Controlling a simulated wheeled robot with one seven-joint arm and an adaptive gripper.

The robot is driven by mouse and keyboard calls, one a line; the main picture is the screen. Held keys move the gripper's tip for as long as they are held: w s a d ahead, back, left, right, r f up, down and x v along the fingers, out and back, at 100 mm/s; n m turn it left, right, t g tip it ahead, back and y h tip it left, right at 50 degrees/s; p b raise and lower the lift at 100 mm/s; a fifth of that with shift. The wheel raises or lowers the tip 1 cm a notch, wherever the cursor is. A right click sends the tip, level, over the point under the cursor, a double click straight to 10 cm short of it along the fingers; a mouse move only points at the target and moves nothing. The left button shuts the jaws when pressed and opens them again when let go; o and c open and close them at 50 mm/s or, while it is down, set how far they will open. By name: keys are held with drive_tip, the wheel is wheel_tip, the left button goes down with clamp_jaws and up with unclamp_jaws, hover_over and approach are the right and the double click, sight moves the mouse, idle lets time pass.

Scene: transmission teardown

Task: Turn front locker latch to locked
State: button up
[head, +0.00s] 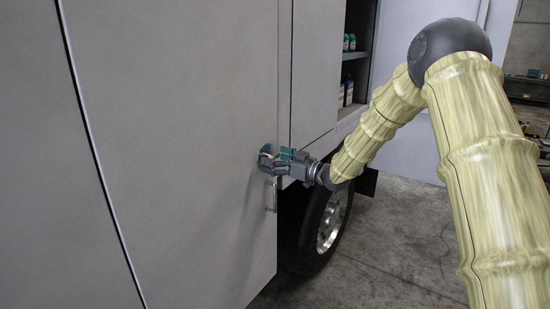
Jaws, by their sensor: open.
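The front locker has a large plain grey door panel (190,150), which looks closed. A small metal pull handle (271,195) sits near its right edge, just below my gripper. My gripper (266,159) is open, with its fingers at the door's right edge, close against the panel. I cannot tell whether they touch it. I do not see the latch clearly; it may be hidden behind the fingers. Its position cannot be read from this view.
To the right, an open compartment (356,60) holds several small bottles. A vehicle wheel (328,225) stands below and right of the gripper. Bare concrete floor (395,250) lies to the right, partly behind my arm.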

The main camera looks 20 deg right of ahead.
drive_tip(key=c, duration=1)
